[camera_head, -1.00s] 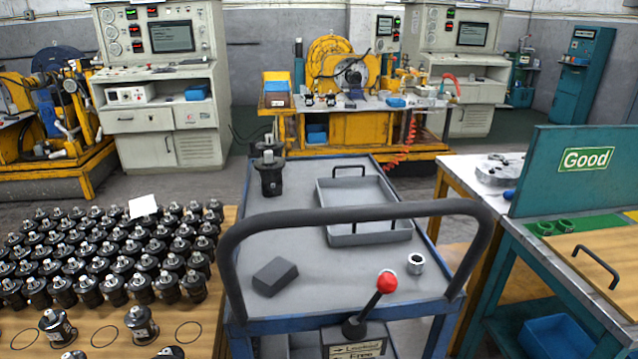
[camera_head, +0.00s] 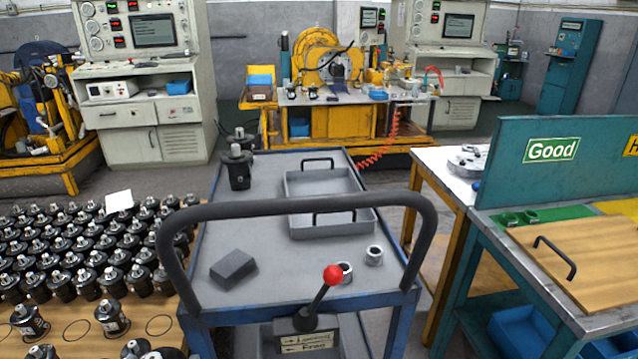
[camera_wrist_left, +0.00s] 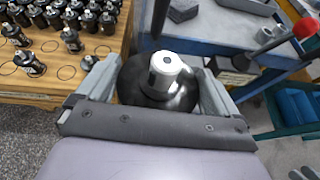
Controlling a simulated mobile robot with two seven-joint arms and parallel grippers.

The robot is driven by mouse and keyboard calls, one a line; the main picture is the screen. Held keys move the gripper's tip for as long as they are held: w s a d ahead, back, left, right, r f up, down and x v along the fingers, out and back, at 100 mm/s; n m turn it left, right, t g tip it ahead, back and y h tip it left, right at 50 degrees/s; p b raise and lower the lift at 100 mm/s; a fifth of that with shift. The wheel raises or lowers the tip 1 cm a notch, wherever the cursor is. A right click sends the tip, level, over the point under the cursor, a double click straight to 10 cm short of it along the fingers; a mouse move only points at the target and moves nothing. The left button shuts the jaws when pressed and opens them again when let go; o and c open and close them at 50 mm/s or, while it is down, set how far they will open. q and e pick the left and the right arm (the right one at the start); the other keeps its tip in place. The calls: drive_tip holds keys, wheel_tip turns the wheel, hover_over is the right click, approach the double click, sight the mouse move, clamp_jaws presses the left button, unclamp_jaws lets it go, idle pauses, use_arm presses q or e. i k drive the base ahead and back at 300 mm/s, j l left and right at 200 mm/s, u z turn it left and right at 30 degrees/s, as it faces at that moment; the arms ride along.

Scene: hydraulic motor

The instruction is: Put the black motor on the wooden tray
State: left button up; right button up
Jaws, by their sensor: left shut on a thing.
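My left gripper (camera_wrist_left: 158,95) is shut on a black motor (camera_wrist_left: 135,78), seen in the left wrist view. The motor's silver shaft end (camera_wrist_left: 165,65) points toward the camera. The gripper and motor hang near the edge of the wooden table with motors. The wooden tray (camera_head: 610,272), with a black handle, lies on the teal bench at the right of the head view, under the "Good" sign. I cannot make out my left gripper in the head view, and the right gripper is in neither view.
Many black motors (camera_head: 85,285) stand on a wooden table (camera_head: 75,338) at the left. A blue-framed cart (camera_head: 290,275) with a tall black handle bar and red-knobbed lever stands in the middle, between table and bench. It carries a grey tray (camera_head: 345,228) and a motor (camera_head: 238,172).

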sight(584, 257)
drive_tip(key=l+z, duration=0.15)
drive_tip(key=l, duration=1.65)
drive_tip(key=i+l, duration=0.1)
drive_tip(key=l, duration=0.4)
drive_tip(key=i+l, duration=0.1)
drive_tip(key=l, duration=0.35)
drive_tip(key=i+l+z, duration=0.1)
drive_tip(key=l, duration=0.4)
